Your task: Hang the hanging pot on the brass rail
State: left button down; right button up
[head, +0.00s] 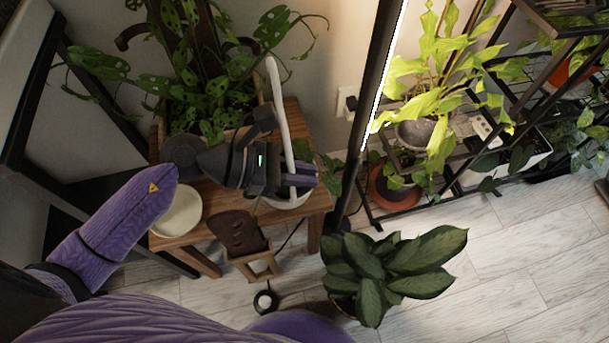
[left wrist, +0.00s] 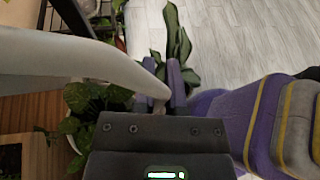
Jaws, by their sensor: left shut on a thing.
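The hanging pot shows as a tall white curved hanger (head: 276,95) and a white rim low behind my gripper, above the wooden table. My left gripper (head: 303,175) is shut on the white hanger, low on its right side. In the left wrist view the hanger (left wrist: 80,58) crosses from the left edge to between the purple fingers (left wrist: 168,88). The gripper hides most of the pot, and I cannot tell whether it touches the table. I cannot make out the brass rail in either view. My right gripper is not in view.
The wooden table (head: 205,228) also bears a cream bowl (head: 178,212) and a large leafy plant (head: 205,95). A dark lamp post (head: 372,120) stands to the right. A broad-leaved plant (head: 385,272) stands on the floor, and plant shelves fill the right. Floor at lower right is clear.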

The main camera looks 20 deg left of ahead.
pick_arm(q)
jog(key=shift+f, duration=0.5)
jog(key=c, duration=0.7)
grip_release()
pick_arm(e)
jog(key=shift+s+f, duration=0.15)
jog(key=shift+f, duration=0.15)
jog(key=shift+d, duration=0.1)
pick_arm(q)
jog(key=p+v, duration=0.4)
jog(key=v, duration=0.8)
jog(key=shift+r, duration=0.2)
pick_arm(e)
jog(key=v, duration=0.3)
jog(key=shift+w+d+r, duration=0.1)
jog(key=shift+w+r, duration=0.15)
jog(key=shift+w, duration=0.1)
pick_arm(q)
jog(key=shift+s, duration=0.1)
